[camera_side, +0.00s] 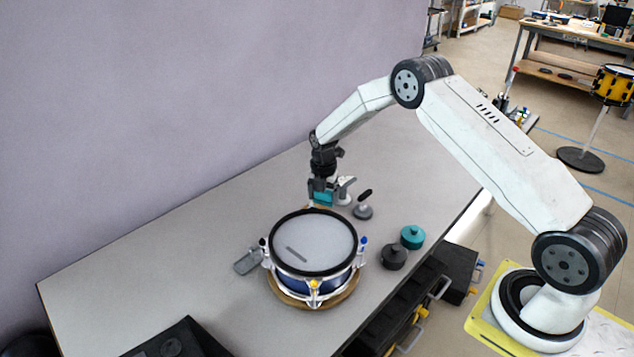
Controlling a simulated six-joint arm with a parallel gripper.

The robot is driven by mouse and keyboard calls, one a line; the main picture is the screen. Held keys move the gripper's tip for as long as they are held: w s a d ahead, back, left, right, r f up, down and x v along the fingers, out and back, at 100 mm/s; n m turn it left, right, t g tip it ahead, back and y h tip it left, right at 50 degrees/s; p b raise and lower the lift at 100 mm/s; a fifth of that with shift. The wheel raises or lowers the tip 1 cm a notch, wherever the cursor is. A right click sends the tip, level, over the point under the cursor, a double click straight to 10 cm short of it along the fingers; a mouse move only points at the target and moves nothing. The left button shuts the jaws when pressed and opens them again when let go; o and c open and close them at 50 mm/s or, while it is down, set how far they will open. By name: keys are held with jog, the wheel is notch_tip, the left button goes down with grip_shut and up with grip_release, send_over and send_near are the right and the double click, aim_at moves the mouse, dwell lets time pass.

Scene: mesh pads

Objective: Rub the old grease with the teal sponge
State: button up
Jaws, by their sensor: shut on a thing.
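My gripper (322,192) points down just behind the far rim of a blue drum (293,287). It is shut on the teal sponge (323,199), which shows as a small teal block between the fingers. A dark grey streak, which looks like the old grease (297,255), lies on the pale drumhead (318,235), left of its middle and nearer the front. The sponge is apart from the streak. Whether the sponge touches anything below it cannot be told from this view.
The drum rests on a round wooden board (345,297). A teal round pot (412,237) and a dark one (394,257) stand to its right. A black-handled tool (363,210) lies behind them, and a grey flat item (248,261) lies left.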

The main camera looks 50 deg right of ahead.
jog(key=shift+r, duration=3.55)
